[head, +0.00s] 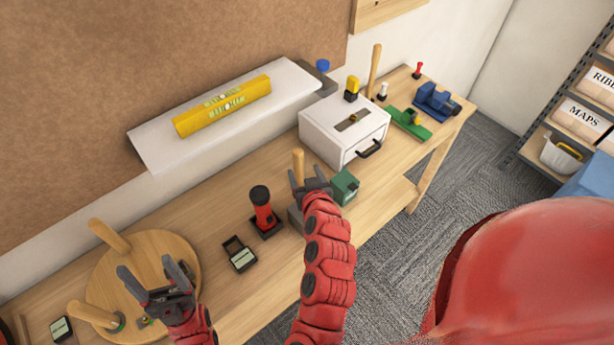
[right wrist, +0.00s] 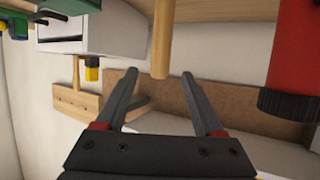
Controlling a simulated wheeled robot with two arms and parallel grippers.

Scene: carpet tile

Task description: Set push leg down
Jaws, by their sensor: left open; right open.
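A round wooden seat (head: 163,246) lies on the bench at left, with one wooden leg (head: 109,236) sticking up at its back and another leg (head: 92,314) at its front left. My left gripper (head: 148,268) is open and empty above the seat. A further wooden leg (head: 298,160) stands upright by my right gripper (head: 310,181). In the right wrist view this leg (right wrist: 161,48) lines up with the gap between the open fingers (right wrist: 161,76), its end near their tips. I cannot tell whether they touch. Which leg is the push leg is not clear.
A red and black tool (head: 262,210) and a small dark box (head: 240,254) stand between the grippers. A green block (head: 344,187) is close right of my right gripper. A white drawer unit (head: 343,133) stands behind, and a shelf holds a yellow level (head: 222,106).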

